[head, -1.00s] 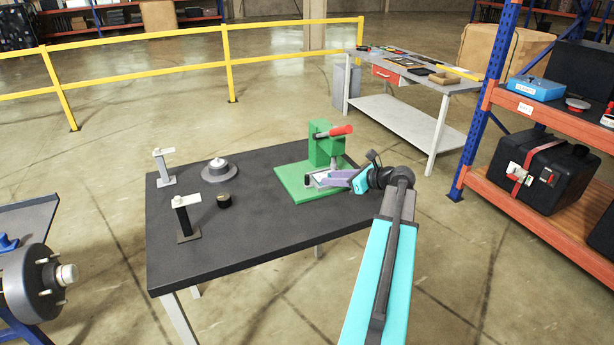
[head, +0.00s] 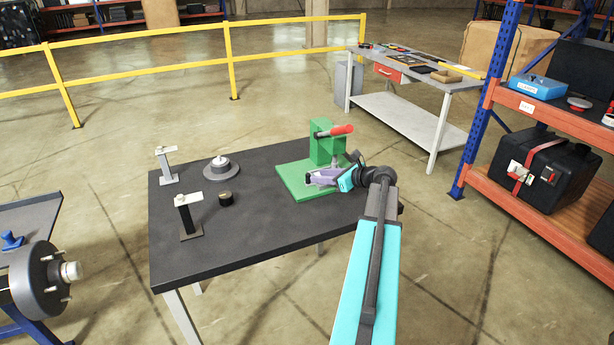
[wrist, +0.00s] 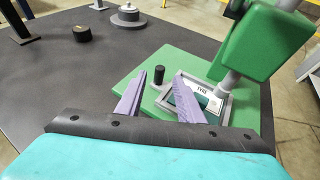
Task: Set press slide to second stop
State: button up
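The green press stands on the dark table, with its upright body (head: 326,143) and red-gripped lever (head: 340,130) over a flat green base (head: 290,183). In the wrist view, a grey frame, seemingly the press slide (wrist: 225,113), lies on the green base (wrist: 143,66) under the press head (wrist: 262,42). A black upright knob (wrist: 158,74) stands left of the card. My gripper (wrist: 160,88) is open, its purple fingers apart, with the knob showing between and just beyond the tips. No contact is visible. The right finger overlaps part of the slide.
On the table's left are two small stands (head: 167,165) (head: 188,215), a grey round fixture (head: 221,167) and a black cylinder (head: 226,198). The table's front middle (head: 250,235) is clear. An orange shelf (head: 535,195) stands to the right.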

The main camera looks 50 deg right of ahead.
aim_at(308, 174)
jog(key=p+x, duration=0.1)
jog(key=x, duration=0.6)
jog(key=shift+w+f, duration=0.15)
jog(key=shift+w, duration=0.05)
grip_shut()
